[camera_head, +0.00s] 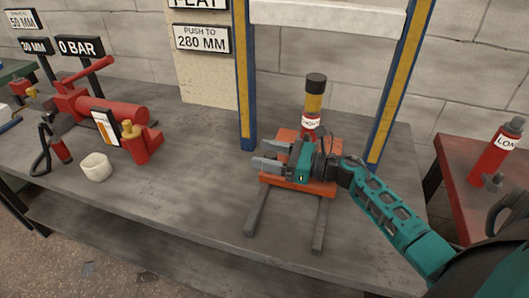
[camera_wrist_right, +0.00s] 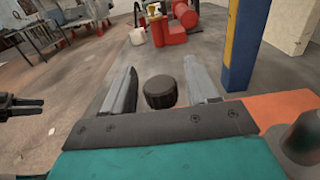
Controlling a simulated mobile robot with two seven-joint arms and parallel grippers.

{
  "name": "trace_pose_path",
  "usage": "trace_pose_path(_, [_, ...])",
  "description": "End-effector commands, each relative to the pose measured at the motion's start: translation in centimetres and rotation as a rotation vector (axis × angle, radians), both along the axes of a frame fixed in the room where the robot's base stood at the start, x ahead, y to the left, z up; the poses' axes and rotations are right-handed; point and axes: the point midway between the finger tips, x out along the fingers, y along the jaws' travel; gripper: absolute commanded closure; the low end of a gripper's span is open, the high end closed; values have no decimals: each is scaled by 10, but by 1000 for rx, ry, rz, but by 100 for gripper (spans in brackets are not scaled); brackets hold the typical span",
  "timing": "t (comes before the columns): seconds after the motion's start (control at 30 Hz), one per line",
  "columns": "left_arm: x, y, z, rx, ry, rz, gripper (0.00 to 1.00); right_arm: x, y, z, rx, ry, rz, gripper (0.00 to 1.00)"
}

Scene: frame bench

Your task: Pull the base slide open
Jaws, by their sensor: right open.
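The base slide is an orange plate (camera_head: 318,188) between the feet of a blue and yellow frame, with two dark rails (camera_head: 319,228) reaching toward the bench's front edge. My right gripper (camera_head: 262,156) is over the plate, fingers pointing left, open and empty. In the right wrist view a round black knob (camera_wrist_right: 160,92) shows between the open fingers (camera_wrist_right: 163,84), with a gap on each side; I cannot tell its depth. The orange plate also shows there at right (camera_wrist_right: 282,104). A red and yellow cylinder (camera_head: 314,102) with a black cap stands behind the gripper.
Blue and yellow posts (camera_head: 245,75) (camera_head: 398,85) flank the plate. A red pump (camera_head: 110,108) and a white cup (camera_head: 96,167) stand at left. A red bottle (camera_head: 496,150) stands on a red table at right. The bench front is clear left of the rails.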

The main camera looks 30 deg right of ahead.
Motion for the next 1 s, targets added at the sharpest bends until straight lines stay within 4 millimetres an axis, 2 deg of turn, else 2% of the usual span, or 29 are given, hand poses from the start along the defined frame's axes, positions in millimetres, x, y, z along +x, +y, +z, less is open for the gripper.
trace_pose_path(0.4, [1, 0, 1, -3, -2, 4, 57, 6, 5, 0, 0, 0, -1, 42])
trace_pose_path(1.0, [2, 0, 2, -3, -5, 3, 57, 6, 5, 0, 0, 0, 0, 100])
